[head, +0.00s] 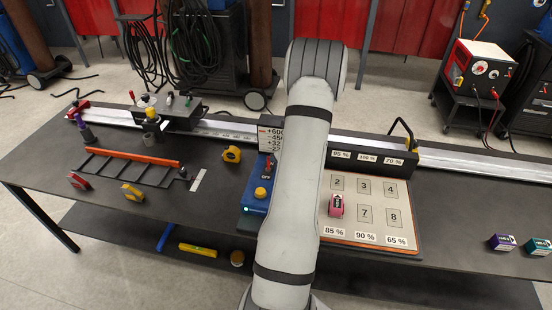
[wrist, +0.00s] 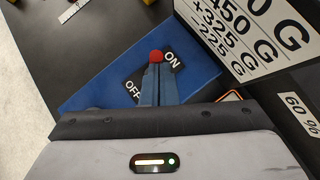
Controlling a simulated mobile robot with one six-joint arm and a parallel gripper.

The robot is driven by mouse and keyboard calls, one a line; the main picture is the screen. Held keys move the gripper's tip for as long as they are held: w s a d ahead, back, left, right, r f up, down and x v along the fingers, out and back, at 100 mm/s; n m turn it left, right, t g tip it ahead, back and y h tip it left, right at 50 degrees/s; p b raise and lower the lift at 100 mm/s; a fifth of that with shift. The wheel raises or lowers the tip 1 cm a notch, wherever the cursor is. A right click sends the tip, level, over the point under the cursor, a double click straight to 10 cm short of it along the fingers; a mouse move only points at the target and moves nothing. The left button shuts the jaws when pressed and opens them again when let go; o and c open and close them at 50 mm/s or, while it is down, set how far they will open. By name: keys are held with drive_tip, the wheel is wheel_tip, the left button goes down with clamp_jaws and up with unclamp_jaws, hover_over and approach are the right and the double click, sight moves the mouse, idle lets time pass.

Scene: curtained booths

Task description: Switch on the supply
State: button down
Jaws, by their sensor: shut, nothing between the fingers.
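The supply is a blue box (head: 256,209) on the bench, partly hidden by my arm in the head view. The wrist view shows its blue top (wrist: 203,72) with a white ON label (wrist: 174,61) and OFF label (wrist: 132,90). A red-tipped switch lever (wrist: 157,57) shows just beyond my fingertips, beside the ON label; its red part also shows in the head view (head: 267,164). My gripper (wrist: 157,72) is shut and empty, over the panel between the labels. Its fingers hide the lever's lower part, so I cannot tell its tilt or whether they touch it.
A sign with weight figures (wrist: 245,32) stands close by the box. A board with numbered squares (head: 386,238) lies to its right, bearing a pink block (head: 336,205). A yellow tape measure (head: 232,154) and a black rack (head: 130,174) are to the left.

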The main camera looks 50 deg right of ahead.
drive_tip(key=shift+r, duration=0.1)
drive_tip(key=shift+s+r+p, duration=0.1)
drive_tip(key=shift+r+p, duration=0.35)
drive_tip(key=shift+r, duration=0.15)
drive_tip(key=shift+s, duration=0.1)
drive_tip(key=shift+s, duration=0.25)
drive_tip(key=d+v, duration=0.2)
drive_tip(key=v, duration=1)
drive_tip(key=shift+s+b, duration=0.25)
drive_tip(key=shift+b, duration=0.2)
drive_tip(key=shift+r, duration=0.1)
